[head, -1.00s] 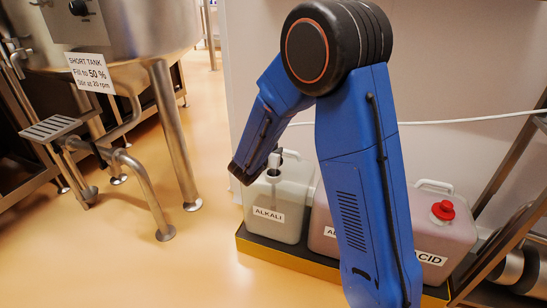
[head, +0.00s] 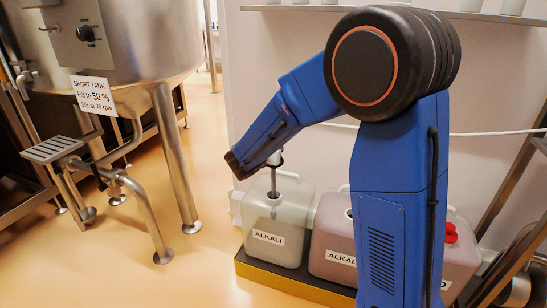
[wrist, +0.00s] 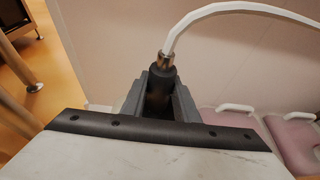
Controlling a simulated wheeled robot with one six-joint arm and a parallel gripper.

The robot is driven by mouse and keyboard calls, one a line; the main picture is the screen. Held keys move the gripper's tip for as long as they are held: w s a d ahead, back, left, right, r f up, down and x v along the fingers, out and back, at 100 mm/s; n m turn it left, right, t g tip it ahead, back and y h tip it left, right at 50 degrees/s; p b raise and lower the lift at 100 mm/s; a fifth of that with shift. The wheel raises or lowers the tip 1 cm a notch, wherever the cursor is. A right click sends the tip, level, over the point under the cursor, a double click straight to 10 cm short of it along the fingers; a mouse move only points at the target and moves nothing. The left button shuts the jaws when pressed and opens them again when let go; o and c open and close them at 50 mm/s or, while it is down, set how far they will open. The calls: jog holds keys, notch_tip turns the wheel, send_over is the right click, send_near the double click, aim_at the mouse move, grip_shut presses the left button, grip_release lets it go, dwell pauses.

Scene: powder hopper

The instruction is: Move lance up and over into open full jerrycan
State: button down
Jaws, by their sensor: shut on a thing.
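My gripper (head: 274,158) is shut on the lance's black handle, which also shows between the jaws (wrist: 160,90) in the wrist view. The lance's thin metal tube (head: 273,181) hangs upright below my gripper and goes down into the mouth of the pale left jerrycan (head: 275,222), labelled ALKALI. Its lower end is hidden in that can. A pinkish jerrycan (head: 330,245), also labelled ALKALI, stands to its right. Its dark, uncapped mouth (head: 349,212) shows beside my arm, which hides part of the can.
A third jerrycan with a red cap (head: 450,232) stands at the right, partly behind my arm. The cans stand in a yellow-edged tray (head: 285,283). A white hose (wrist: 215,9) runs from the lance top. A steel tank (head: 130,50) stands left, with open floor between.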

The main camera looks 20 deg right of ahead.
notch_tip(320, 180, up, 17)
jog(key=shift+r, duration=0.15)
dwell(1.0)
jog(key=shift+s, duration=0.1)
dwell(0.8)
